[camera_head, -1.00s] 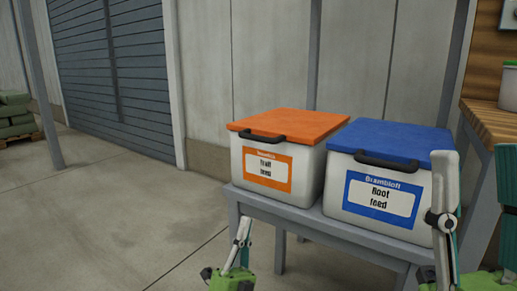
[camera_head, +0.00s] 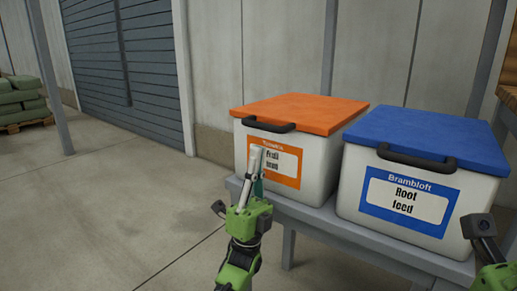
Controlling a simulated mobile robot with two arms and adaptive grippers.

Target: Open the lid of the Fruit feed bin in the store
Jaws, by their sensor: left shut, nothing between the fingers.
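The fruit feed bin (camera_head: 318,160) is a white box with an orange label, standing on a grey bench. Its orange lid (camera_head: 305,112) is closed and has a dark handle (camera_head: 268,125) at the front. My left gripper (camera_head: 257,155) is shut and empty, fingers pointing up, in front of the bin's label and below the handle. It hides part of the label; I cannot tell whether it touches the bin. On the right, a green and dark part of my right arm shows at the lower edge; its fingers are not in view.
The root feed bin (camera_head: 352,195), with a closed blue lid (camera_head: 430,135), stands close on the right of the fruit feed bin. The grey bench (camera_head: 318,222) carries both. A bench post rises behind them. Open floor (camera_head: 130,200) lies on the left, with stacked sacks (camera_head: 22,100) farther back.

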